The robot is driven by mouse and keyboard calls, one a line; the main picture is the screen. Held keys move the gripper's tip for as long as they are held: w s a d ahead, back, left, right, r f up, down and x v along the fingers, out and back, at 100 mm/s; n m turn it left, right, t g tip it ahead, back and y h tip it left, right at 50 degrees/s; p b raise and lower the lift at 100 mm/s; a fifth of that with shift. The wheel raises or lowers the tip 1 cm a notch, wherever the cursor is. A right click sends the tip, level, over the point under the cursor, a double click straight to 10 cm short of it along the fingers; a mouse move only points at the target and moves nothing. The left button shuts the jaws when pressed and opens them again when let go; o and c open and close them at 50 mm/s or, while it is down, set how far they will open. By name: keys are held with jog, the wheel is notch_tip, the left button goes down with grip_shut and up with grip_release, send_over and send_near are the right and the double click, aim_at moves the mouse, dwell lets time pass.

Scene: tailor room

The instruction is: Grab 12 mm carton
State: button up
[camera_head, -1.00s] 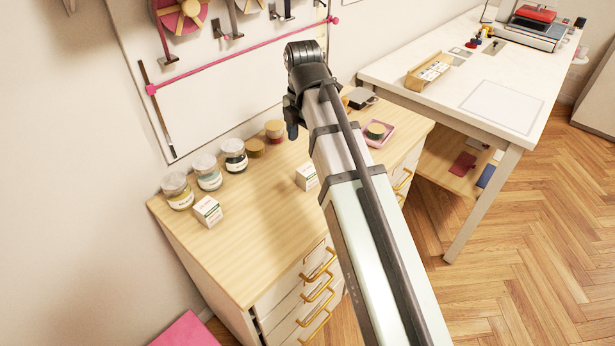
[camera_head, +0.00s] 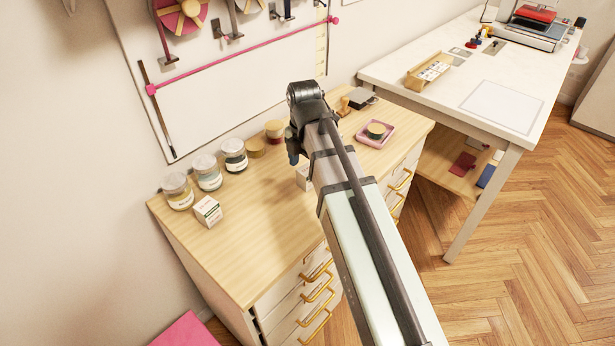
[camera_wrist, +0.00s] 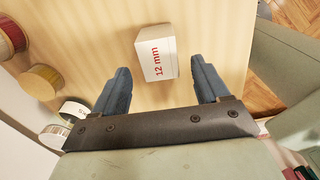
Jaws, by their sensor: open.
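The 12 mm carton (camera_wrist: 156,52) is a small white box with red "12 mm" lettering, standing on the wooden cabinet top in the wrist view. In the head view, only a sliver of a white carton (camera_head: 303,178) shows beside my arm, which hides the rest. My gripper (camera_wrist: 160,82) is open and empty in the wrist view. Its two blue fingers point toward the carton, which lies just beyond and between the fingertips. I cannot tell the height gap. In the head view the fingers are mostly hidden by my arm.
A second white carton (camera_head: 207,210) stands at the left of the cabinet top (camera_head: 235,260), near several lidded jars (camera_head: 208,173) along the back. A pink tray (camera_head: 376,134) with a round tin is at the right. The front middle of the top is clear.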

aim_at(307, 169)
jog(key=f, duration=0.4)
jog(key=shift+w+d, duration=0.3)
jog(key=shift+d, duration=0.1)
jog(key=shift+f, duration=0.55)
jog(key=shift+c, duration=0.3)
jog(key=c, duration=1)
jog(key=shift+r, duration=0.1)
